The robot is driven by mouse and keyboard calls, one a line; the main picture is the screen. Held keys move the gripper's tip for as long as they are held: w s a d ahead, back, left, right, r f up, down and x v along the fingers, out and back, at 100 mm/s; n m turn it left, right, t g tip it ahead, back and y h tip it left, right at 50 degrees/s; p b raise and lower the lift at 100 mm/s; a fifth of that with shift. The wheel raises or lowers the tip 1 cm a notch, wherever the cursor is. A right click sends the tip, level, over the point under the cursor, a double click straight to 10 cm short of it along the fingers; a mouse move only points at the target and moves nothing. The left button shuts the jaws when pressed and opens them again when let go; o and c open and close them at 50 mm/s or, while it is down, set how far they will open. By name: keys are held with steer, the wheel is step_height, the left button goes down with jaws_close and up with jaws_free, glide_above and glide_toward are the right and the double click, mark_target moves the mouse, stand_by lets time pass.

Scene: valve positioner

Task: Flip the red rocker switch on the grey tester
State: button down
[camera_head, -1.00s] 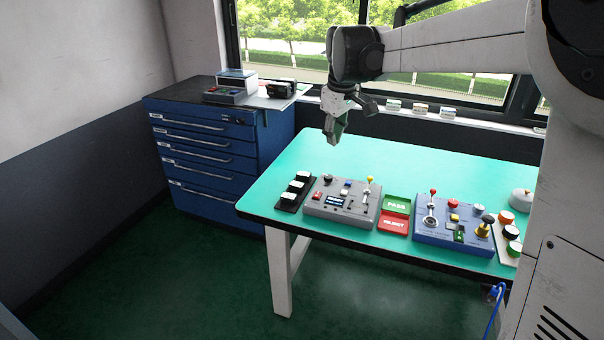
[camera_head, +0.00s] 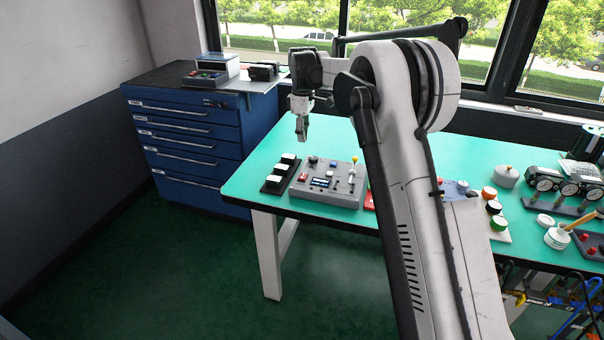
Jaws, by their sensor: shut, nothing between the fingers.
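The grey tester (camera_head: 338,197) lies on the green table, left of my arm. A small red switch (camera_head: 303,177) shows at the left of its top face. Which way the rocker is tipped is too small to tell. The tester also carries a small display, a blue button, a dark knob and a yellow-tipped lever. My gripper (camera_head: 301,138) points down, shut and empty, in the air above the tester's far left side. It appears apart from the tester.
A dark strip with several white-topped blocks (camera_head: 280,174) lies left of the tester. My arm hides much of the table's middle. Coloured buttons (camera_head: 494,207), gauges (camera_head: 568,185) and a jar (camera_head: 557,238) stand at the right. A blue drawer cabinet (camera_head: 200,135) stands behind left.

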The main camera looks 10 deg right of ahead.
mark_target(303, 177)
steer(key=shift+w+f, duration=0.3)
steer(key=shift+f, duration=0.2)
steer(key=shift+f, duration=0.1)
step_height(303, 177, down, 14)
steer(key=shift+r, duration=0.1)
stand_by(0.4)
steer(key=shift+d+b, duration=0.1)
steer(key=shift+b, duration=0.2)
